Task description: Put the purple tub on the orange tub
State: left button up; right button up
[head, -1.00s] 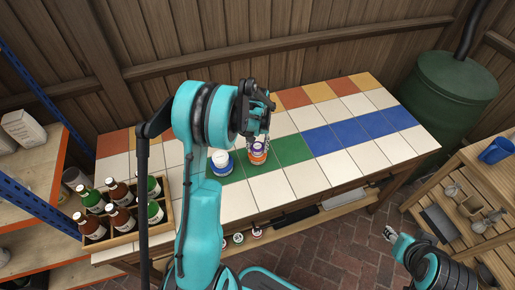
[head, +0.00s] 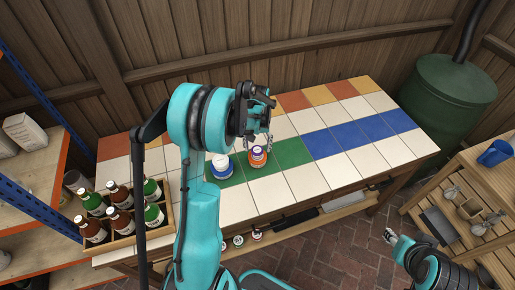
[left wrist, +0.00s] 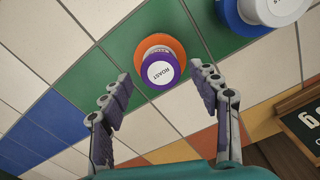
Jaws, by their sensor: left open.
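The purple tub (left wrist: 160,88), with a white lid marked ROAST, sits on top of the orange tub (left wrist: 178,42) in the left wrist view. The orange rim shows around it, more on the far side. In the head view the stack of purple tub (head: 258,150) and orange tub (head: 257,162) stands on the green tiles. My left gripper (head: 257,138) is above the stack, its fingers spread either side; the left wrist view shows this gripper (left wrist: 160,80) open with gaps beside the purple tub. My right gripper (head: 391,237) is low at the right, small and empty-looking.
A blue tub with a white lid (head: 220,167) stands just left of the stack. A crate of bottles (head: 168,218) is at the table's left end. The tiled table (head: 350,165) is clear to the right. A slatted shelf (head: 480,220) stands at the right.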

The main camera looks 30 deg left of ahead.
aim_at(257, 150)
pick_arm(q)
notch_tip(257, 150, up, 9)
jog(key=p, duration=0.2)
jog(key=s+d+r+m+t, duration=0.3)
jog(key=s+d+r+t, duration=0.1)
jog(key=s+d+r, duration=0.55)
jog(key=s+d+m+t, duration=0.2)
jog(key=s+d, duration=0.4)
jog(key=s, duration=0.3)
jog(key=shift+s+r+t, duration=0.25)
jog(key=shift+t, duration=0.35)
